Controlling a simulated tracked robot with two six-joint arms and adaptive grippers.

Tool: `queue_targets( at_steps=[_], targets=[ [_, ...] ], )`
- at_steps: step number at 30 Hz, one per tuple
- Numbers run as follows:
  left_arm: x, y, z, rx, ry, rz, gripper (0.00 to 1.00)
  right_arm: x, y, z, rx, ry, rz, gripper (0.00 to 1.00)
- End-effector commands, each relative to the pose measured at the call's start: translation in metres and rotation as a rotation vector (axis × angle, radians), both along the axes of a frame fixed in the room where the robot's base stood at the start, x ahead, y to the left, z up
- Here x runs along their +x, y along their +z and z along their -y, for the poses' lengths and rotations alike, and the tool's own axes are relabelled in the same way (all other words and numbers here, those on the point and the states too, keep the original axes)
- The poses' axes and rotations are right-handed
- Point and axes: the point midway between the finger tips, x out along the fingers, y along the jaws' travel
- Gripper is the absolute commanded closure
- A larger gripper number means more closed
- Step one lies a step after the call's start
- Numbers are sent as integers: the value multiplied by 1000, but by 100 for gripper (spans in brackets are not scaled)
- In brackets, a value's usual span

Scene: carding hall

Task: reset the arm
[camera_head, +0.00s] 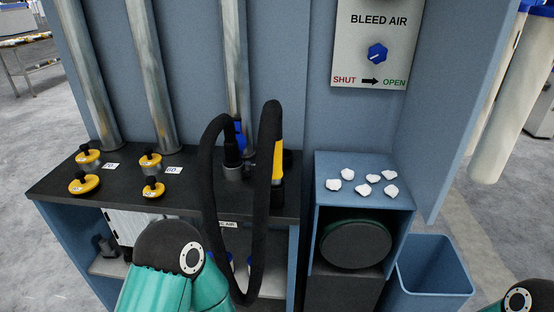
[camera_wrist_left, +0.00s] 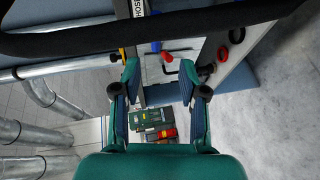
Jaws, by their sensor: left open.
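My left arm (camera_head: 172,272) comes up from the bottom edge of the head view, teal with a dark joint, in front of the workbench. Its gripper is out of sight there. In the left wrist view my left gripper (camera_wrist_left: 159,72) is open, its two teal fingers apart with nothing between them. A thick black hose (camera_wrist_left: 90,43) crosses the top of that view, beyond the fingertips. Only a piece of my right arm (camera_head: 519,299) shows in the bottom right corner of the head view; its gripper is out of the picture.
The black hose (camera_head: 272,200) loops over the dark bench top (camera_head: 122,202) and hangs down its front. Yellow-capped fittings (camera_head: 84,183) stand at left. White lumps (camera_head: 347,174) lie on a blue box (camera_head: 325,198). A blue bin (camera_head: 433,290) stands at right.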

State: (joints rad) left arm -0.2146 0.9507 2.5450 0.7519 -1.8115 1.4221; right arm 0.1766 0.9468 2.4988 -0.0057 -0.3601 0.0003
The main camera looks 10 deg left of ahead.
Motion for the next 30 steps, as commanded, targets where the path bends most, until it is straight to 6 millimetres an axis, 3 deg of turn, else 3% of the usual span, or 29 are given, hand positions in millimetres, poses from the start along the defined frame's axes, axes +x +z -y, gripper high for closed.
queue_targets(
  at_steps=[6, 8, 10, 14, 19, 24, 27, 30],
  targets=[
    [-8, -12, -48, -13, 106, -40, 58, 0, 7, 0, 0, 0, 0, 100],
    [-9, -34, -57, -56, 97, -116, 58, 0, 9, 0, 0, 0, 0, 100],
    [-11, -64, -53, -76, 27, -259, 58, 0, 11, 0, 0, 0, 0, 100],
    [-26, -118, -28, -53, -213, -562, 58, 0, 14, 0, 0, 0, 0, 100],
    [-71, -167, 29, 76, -726, -903, 58, 0, 15, 0, 0, 0, 0, 100],
    [-129, -183, 77, 279, -1285, -1066, 58, 0, 15, 0, 0, 0, 0, 100],
    [-155, -184, 87, 369, -1506, -1093, 58, 0, 15, 0, 0, 0, 0, 100],
    [-166, -184, 90, 419, -1606, -1098, 58, 0, 15, 0, 0, 0, 0, 100]
  ],
)
